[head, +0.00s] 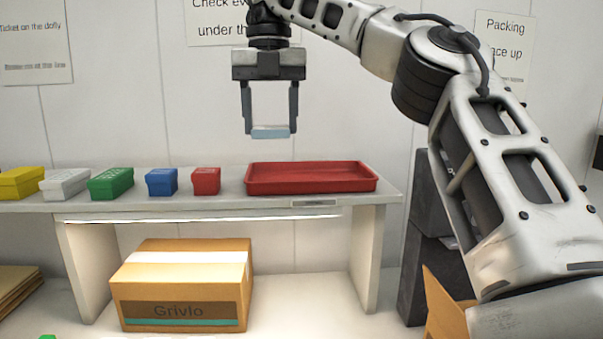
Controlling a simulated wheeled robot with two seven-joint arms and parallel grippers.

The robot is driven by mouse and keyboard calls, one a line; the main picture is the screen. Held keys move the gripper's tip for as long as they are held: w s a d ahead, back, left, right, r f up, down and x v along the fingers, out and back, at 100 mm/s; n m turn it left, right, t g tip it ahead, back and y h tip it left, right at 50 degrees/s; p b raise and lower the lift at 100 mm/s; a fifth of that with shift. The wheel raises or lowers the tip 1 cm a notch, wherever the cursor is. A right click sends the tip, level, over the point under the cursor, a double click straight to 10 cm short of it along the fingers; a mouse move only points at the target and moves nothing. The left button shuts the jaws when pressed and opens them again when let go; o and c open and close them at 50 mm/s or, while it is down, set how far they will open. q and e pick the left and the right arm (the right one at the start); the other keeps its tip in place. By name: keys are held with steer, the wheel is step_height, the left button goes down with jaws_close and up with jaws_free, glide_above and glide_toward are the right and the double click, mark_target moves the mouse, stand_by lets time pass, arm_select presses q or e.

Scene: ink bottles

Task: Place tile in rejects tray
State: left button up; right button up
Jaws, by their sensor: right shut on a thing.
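My right gripper (269,118) hangs pointing down above the bench, shut on a flat light-blue tile (271,132) held between its fingertips. The tile is in the air, well above the bench top. The red tray (312,189), a shallow open tray, sits on the bench to the right of and below the gripper. Its label is not readable. My left gripper is not in view.
On the bench (222,204) stand a red box (206,181), a blue box (161,182), a green box (111,184), a white box (65,184) and a yellow box (20,183). A cardboard carton (182,285) is underneath. The air around the tile is clear.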

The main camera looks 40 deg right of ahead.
steer(key=w+d+f, duration=0.1)
steer(key=d, duration=0.1)
steer(key=w+d+f, duration=0.1)
steer(key=d, duration=0.1)
steer(key=w+d+f, duration=0.1)
steer(key=d, duration=0.1)
steer(key=shift+f, duration=0.15)
steer(key=d+f, duration=0.1)
steer(key=w+d+f, duration=0.1)
steer(key=f, duration=0.1)
steer(key=d+f, duration=0.1)
steer(key=shift+w+d+f, duration=0.25)
steer(key=shift+f, duration=0.1)
steer(key=shift+d+f, duration=0.2)
steer(key=f, duration=0.2)
steer(key=shift+w+d+f, duration=0.15)
steer(key=shift+d+f, duration=0.1)
steer(key=shift+f, duration=0.55)
steer(key=shift+f, duration=0.15)
steer(key=o, duration=1)
steer(key=shift+o, duration=0.2)
